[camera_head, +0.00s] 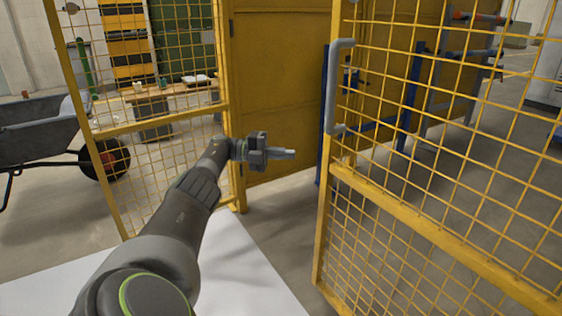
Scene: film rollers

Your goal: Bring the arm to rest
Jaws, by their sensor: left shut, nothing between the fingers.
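My left arm reaches in from the lower left, raised and stretched forward. My left gripper (283,153) is shut and empty, its fingers pointing right. It is in the gap between the left yellow mesh panel (165,118) and the yellow mesh door (398,222), left of the door's grey handle (336,88) and apart from it in the picture. My right gripper is not in view.
The mesh door stands open at the right. A yellow cabinet wall (275,95) is behind the gap. A wheelbarrow (40,135) stands at the left beyond the mesh. A workbench (160,92) and a blue frame (385,128) are behind. Grey floor shows in the gap.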

